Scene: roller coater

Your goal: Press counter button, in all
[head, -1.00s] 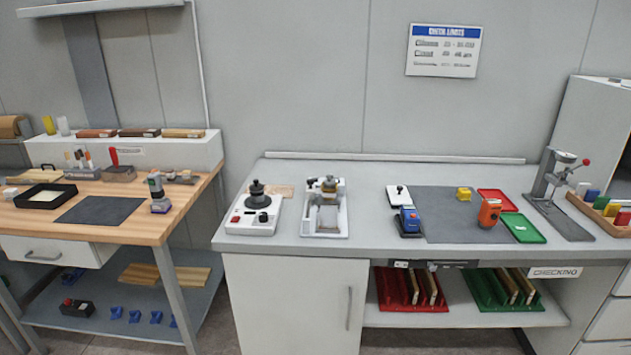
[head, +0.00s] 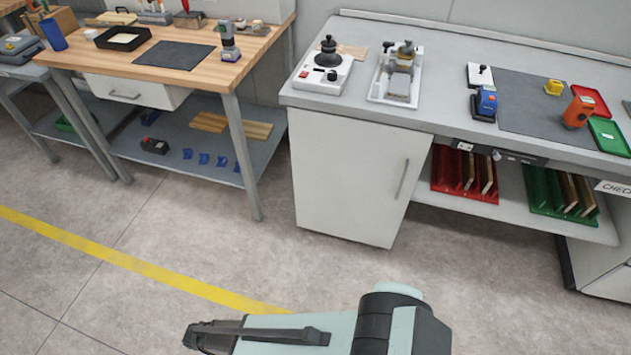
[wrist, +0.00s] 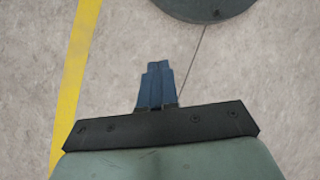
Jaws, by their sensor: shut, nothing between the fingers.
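I cannot tell for certain which thing is the counter. A white device (head: 324,74) with a black knob stands at the left end of the grey bench and shows small red and dark controls on its front. A black box with a red top part (head: 153,146) lies on the lower shelf of the wooden table. In the wrist view my gripper (wrist: 157,68) is shut and empty, its blue fingers together over bare floor. It is well away from both devices. Part of my arm shows at the bottom of the head view.
The grey bench (head: 440,55) also carries a white tray (head: 372,92) with a metal device, a blue device (head: 485,103), an orange device (head: 578,112) and a green tray (head: 609,136). A white cabinet (head: 350,185) stands below. The floor in front is clear.

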